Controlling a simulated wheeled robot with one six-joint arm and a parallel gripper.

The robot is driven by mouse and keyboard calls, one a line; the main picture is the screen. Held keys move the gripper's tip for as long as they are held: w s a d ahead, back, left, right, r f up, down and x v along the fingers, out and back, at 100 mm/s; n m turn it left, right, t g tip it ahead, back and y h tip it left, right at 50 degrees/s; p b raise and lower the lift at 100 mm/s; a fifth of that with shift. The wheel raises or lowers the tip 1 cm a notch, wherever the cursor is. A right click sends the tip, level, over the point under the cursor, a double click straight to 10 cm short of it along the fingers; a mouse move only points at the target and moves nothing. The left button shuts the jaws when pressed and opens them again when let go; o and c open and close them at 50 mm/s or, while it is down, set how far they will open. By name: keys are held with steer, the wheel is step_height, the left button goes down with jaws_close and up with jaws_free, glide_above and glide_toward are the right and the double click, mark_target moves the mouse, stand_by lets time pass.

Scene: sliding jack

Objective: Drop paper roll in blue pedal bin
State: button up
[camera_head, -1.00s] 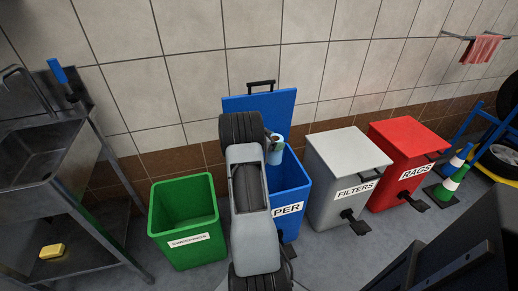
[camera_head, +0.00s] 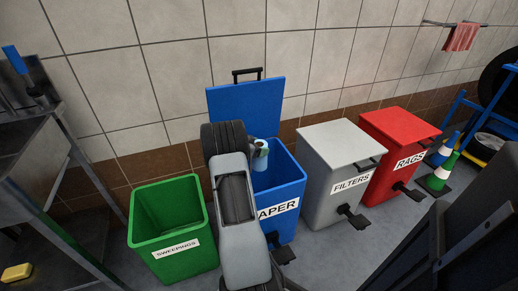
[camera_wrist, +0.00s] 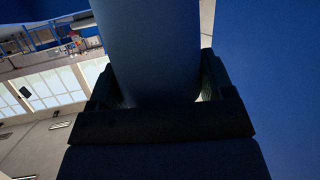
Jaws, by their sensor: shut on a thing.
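The blue pedal bin (camera_head: 284,205), labelled PAPER, stands against the tiled wall with its lid (camera_head: 258,105) raised. The paper roll (camera_head: 260,155) is light blue and shows over the bin's opening, partly hidden by my arm. In the wrist view the roll (camera_wrist: 155,45) stands between the two dark fingers of my gripper (camera_wrist: 158,90), which is shut on it. A blue surface, likely the bin or its lid, fills the right of the wrist view. I cannot tell whether the roll's lower end is below the bin's rim.
The green SWEEPINGS bin (camera_head: 172,225) is open to the left. The grey FILTERS bin (camera_head: 338,170) and red RAGS bin (camera_head: 398,150) are closed to the right.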

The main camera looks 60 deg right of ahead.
steer(key=shift+f+b, duration=0.7)
steer(key=shift+f, duration=0.2)
steer(key=o, duration=1.3)
steer(key=p+v, duration=0.4)
steer(key=v, duration=0.9)
steer(key=shift+w+a+r+p, duration=0.15)
steer(key=shift+a+p, duration=0.2)
steer(key=shift+p, duration=0.05)
